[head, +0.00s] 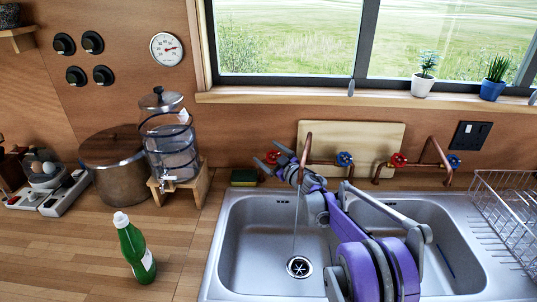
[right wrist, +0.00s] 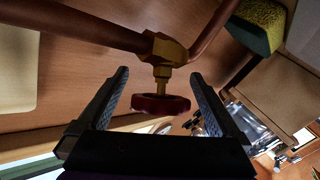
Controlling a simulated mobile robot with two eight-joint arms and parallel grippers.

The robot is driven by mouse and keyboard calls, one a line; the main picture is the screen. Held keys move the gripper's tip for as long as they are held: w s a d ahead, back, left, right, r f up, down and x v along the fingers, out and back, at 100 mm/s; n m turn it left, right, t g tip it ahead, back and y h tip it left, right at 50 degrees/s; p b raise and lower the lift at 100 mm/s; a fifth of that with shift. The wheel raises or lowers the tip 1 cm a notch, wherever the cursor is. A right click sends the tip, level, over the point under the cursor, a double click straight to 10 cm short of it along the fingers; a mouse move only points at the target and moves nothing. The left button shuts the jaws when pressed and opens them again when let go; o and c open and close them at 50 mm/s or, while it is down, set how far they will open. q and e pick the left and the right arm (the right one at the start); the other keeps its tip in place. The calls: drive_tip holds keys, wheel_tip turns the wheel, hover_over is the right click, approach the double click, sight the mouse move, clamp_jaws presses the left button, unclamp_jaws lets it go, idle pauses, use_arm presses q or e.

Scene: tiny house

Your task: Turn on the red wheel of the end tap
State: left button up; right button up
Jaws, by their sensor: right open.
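Two copper taps rise behind the sink. The left tap (head: 308,145) has a red wheel (head: 272,157) at its left and a blue wheel (head: 344,159) at its right. The right tap (head: 437,150) has a red wheel (head: 398,160) and a blue wheel (head: 454,161). My right gripper (head: 265,156) is open at the left tap's red wheel. In the right wrist view the red wheel (right wrist: 160,104) sits between the open fingers, with gaps on both sides. A thin pale stream falls below the left tap into the basin. My left gripper is out of view.
The double sink (head: 228,245) lies under my right arm. A yellow-green sponge (head: 244,178) is beside the left tap. A green bottle (head: 134,250), a glass dispenser (head: 172,150) and a pot (head: 115,175) stand left. A dish rack (head: 505,200) is right.

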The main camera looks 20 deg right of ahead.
drive_tip(key=c, duration=1.4)
drive_tip(key=shift+a+f+n+g+y+b, duration=0.1)
drive_tip(key=shift+n+g+y+b, duration=0.4)
drive_tip(key=shift+n+y, duration=0.3)
drive_tip(key=shift+s+a+n+g+y, duration=0.1)
drive_tip(key=shift+a+n+g+y, duration=0.1)
drive_tip(key=shift+n+g+y, duration=0.55)
drive_tip(key=o, duration=1.4)
drive_tip(key=v, duration=1)
drive_tip(key=shift+s+b, duration=0.45)
